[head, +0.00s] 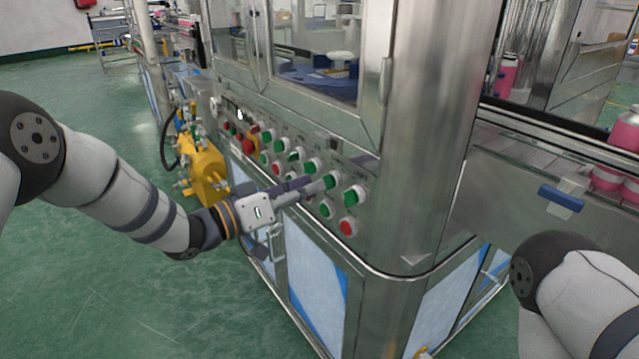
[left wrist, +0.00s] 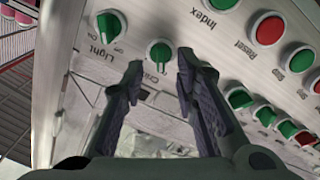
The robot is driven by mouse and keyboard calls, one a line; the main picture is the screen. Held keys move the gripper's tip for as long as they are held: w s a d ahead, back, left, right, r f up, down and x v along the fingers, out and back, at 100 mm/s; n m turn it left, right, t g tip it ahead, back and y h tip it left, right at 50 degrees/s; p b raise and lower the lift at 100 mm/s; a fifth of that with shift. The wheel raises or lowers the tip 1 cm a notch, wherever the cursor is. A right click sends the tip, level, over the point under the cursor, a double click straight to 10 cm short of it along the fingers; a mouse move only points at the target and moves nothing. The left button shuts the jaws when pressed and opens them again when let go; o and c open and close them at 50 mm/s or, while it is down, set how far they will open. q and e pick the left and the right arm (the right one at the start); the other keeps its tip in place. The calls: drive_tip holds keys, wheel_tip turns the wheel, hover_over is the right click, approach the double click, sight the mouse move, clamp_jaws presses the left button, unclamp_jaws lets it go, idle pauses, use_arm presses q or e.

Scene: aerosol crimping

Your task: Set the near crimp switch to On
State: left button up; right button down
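The crimp switch is a green rotary knob in a white ring (left wrist: 160,52), with a partly hidden label beginning with C. In the head view it appears to be the green knob (head: 331,180) at the fingertips. I cannot tell its On/Off setting for certain. My left gripper (head: 316,184) reaches from the left to the sloped control panel. In the left wrist view its two fingers (left wrist: 162,58) are open and apart, with the knob between or just beyond the tips. Contact is not clear. My right arm shows at the lower right, but its gripper is out of view.
The Light knob (left wrist: 110,25) sits close beside the crimp knob. The red Reset button (left wrist: 268,28) and several other buttons and knobs are on the same panel. A steel corner pillar (head: 425,130) stands right of the panel. A yellow machine (head: 205,168) stands at the left.

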sight(327, 183)
use_arm(q)
drive_tip(key=x, duration=0.3)
drive_tip(key=shift+w+d, duration=0.15)
drive_tip(key=shift+d, duration=0.05)
use_arm(e)
drive_tip(key=shift+s+f, duration=0.2)
use_arm(q)
clamp_jaws()
drive_tip(key=shift+m, duration=0.3)
drive_tip(key=m, duration=1.1)
drive_tip(key=shift+d+p, duration=0.1)
drive_tip(key=shift+p, duration=0.3)
use_arm(e)
drive_tip(key=shift+w+r, duration=0.65)
use_arm(q)
drive_tip(key=shift+m, duration=0.3)
